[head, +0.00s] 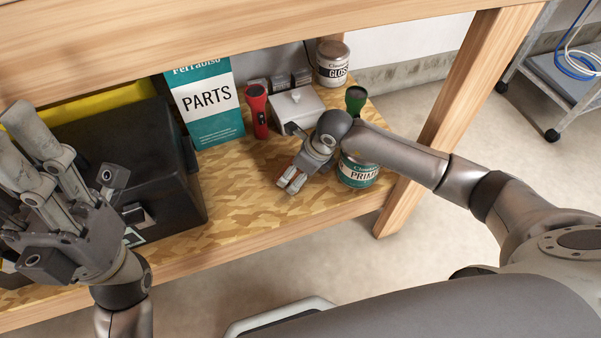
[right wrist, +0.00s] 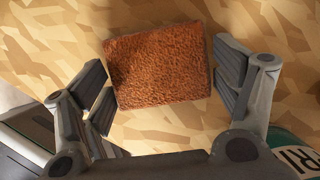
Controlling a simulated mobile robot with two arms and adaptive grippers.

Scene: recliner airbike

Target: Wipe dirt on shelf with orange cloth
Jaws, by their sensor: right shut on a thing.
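The orange cloth (right wrist: 158,66) is a fuzzy rectangular pad between the fingers of my right gripper (right wrist: 160,85) in the right wrist view. The gripper is shut on it, over the shelf. I cannot make out dirt against the shelf's patterned surface. My left gripper (head: 40,165) is at the left, in front of a black box, with nothing visible in it; its finger gap is unclear.
A primer can (head: 358,172) stands just right of my right gripper. Behind are a grey metal box (head: 298,103), a red flashlight (head: 258,110), a green flashlight (head: 355,100), a gloss can (head: 332,63) and a parts box (head: 208,105). The black box (head: 130,160) fills the left.

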